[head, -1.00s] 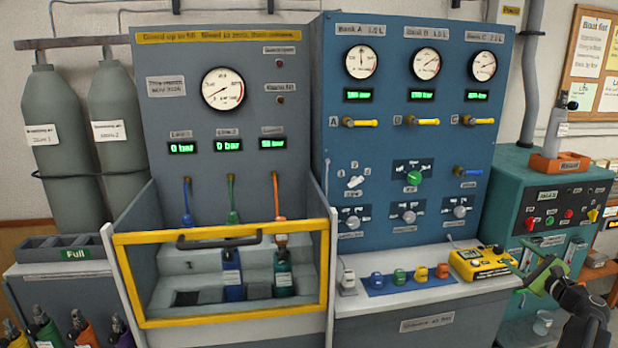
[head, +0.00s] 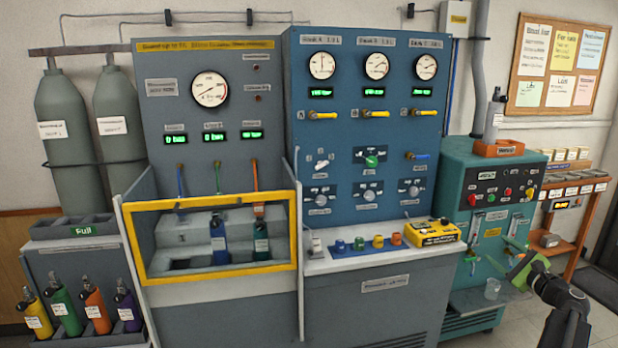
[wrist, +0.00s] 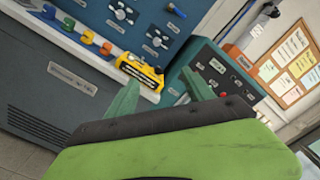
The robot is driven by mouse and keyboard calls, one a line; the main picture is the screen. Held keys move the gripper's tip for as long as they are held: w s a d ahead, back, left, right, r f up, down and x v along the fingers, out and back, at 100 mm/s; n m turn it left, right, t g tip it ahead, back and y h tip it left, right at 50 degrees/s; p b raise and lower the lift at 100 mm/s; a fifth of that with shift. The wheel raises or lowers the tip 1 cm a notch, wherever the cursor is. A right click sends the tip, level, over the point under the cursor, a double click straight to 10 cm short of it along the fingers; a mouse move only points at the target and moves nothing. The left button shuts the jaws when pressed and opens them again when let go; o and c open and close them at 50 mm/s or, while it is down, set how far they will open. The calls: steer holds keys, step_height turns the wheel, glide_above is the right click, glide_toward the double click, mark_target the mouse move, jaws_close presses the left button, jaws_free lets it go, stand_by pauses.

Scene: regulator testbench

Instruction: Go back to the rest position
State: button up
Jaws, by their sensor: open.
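My gripper (head: 518,262) shows at the lower right of the head view, with green jaws on a dark arm. In the wrist view my gripper (wrist: 163,98) has its two green fingers apart with nothing between them. It is in free air in front of the teal cabinet (head: 462,185), to the right of the yellow meter (head: 432,232). The yellow meter also shows in the wrist view (wrist: 140,72), beyond the fingers and apart from them.
The blue regulator panel (head: 290,120) and a yellow-framed guard (head: 212,275) stand ahead. Several small coloured fittings (head: 377,242) sit on the white ledge. Coloured cylinders (head: 97,308) stand at lower left. Open floor shows at the right.

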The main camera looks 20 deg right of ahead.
steer(key=w+a+f+n+y, duration=0.1)
steer(key=w+a+n+y, duration=0.4)
steer(key=w+a, duration=1.4)
steer(key=w+a+f+n+g+y, duration=0.1)
steer(key=a+f+n+g+y, duration=0.2)
steer(key=a, duration=1.2)
steer(key=w+a+f+n+g+y, duration=0.2)
steer(key=a+f+g, duration=0.1)
steer(key=a, duration=1.2)
steer(key=s+a+f+n+g, duration=0.3)
steer(key=a+f, duration=0.1)
steer(key=a, duration=0.5)
steer(key=s+a+f+n+g, duration=0.3)
steer(key=a+f+n, duration=0.1)
steer(key=a, duration=0.5)
steer(key=s+a+f+n+g+h, duration=0.45)
steer(key=s+f+n, duration=0.2)
steer(key=s, duration=0.35)
steer(key=s+d+f+n+g+h, duration=0.1)
steer(key=s+d+f+n+h, duration=0.25)
steer(key=s+d, duration=0.45)
step_height(320, 180, up, 16)
steer(key=w+d+p, duration=0.1)
steer(key=p, duration=1.4)
steer(key=shift+d+r+h+p, duration=0.15)
steer(key=shift+r+h+p, duration=0.1)
steer(key=shift+h+p, duration=0.15)
steer(key=shift+g, duration=0.25)
